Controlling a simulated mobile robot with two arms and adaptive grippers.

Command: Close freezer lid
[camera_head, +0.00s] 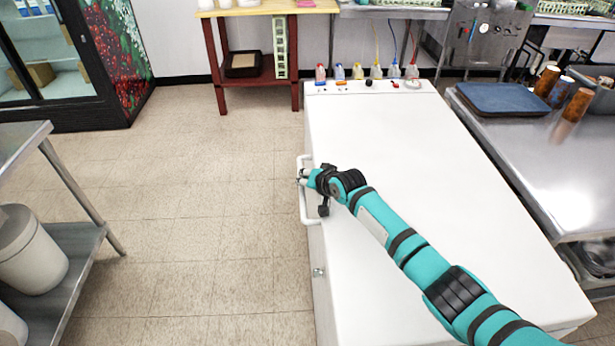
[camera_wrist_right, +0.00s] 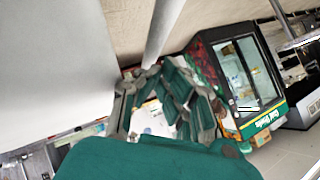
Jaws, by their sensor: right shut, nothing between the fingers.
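The white chest freezer fills the middle of the head view, and its flat white lid (camera_head: 385,135) lies down over the body. A white bar handle (camera_head: 311,218) runs along its left side. My right arm reaches over the lid from the lower right, and my right gripper (camera_head: 303,177) is at the handle, shut and with nothing held. In the right wrist view the gripper's fingers (camera_wrist_right: 165,100) are close to the white bar (camera_wrist_right: 160,35); whether they touch it I cannot tell. My left gripper is not in view.
Several small bottles (camera_head: 358,71) stand at the freezer's far end. A steel counter (camera_head: 540,150) with a blue tray (camera_head: 503,98) runs along the right. A steel table (camera_head: 22,138) stands at the left. The tiled floor (camera_head: 200,210) left of the freezer is clear.

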